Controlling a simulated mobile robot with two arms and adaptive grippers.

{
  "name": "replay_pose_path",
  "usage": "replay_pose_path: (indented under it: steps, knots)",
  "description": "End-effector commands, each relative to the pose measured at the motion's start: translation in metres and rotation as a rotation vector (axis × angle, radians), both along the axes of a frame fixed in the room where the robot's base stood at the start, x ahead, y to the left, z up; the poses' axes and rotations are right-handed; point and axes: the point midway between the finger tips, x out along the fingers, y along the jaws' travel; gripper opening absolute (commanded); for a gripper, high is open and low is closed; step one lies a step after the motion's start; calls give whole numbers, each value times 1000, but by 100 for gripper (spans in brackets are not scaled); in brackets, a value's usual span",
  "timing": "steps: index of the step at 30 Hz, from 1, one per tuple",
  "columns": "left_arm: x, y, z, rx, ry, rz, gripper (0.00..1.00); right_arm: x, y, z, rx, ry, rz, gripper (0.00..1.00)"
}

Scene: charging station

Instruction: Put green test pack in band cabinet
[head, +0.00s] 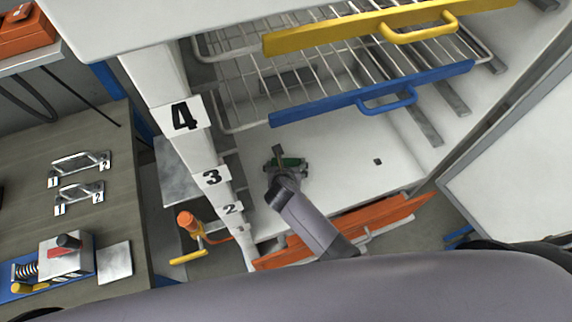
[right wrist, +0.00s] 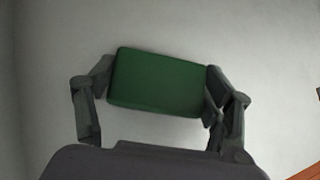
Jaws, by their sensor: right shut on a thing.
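The green test pack (right wrist: 160,82) is a green block between the two fingers of my right gripper (right wrist: 162,90) in the right wrist view. The gripper is shut on it, with one finger at each end. In the head view the right gripper (head: 287,168) is inside the white cabinet (head: 340,145), low over its pale floor panel, and only a small green part of the pack (head: 291,161) shows. The gap between pack and panel cannot be told. My left gripper is not in view.
Wire racks with a yellow front bar (head: 350,30) and a blue front bar (head: 365,92) are above. An orange bar (head: 375,217) crosses low in front. A numbered white post (head: 190,140) stands left. A workbench (head: 60,140) with handles is further left.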

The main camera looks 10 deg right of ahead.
Motion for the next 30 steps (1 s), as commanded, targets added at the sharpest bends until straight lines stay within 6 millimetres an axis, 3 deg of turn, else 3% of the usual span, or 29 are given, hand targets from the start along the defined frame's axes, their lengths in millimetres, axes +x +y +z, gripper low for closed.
replay_pose_path:
  steps: [9, 10, 18, 30]
  knots:
    - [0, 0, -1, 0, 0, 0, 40, 1, 0, -2, 0, -2, 0, 38]
    - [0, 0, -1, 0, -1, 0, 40, 0, 0, -3, 0, -1, 0, 75]
    - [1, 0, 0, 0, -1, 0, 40, 0, 0, -2, 0, -1, -1, 93]
    - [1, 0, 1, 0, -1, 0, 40, 0, 0, 1, 0, -1, -1, 95]
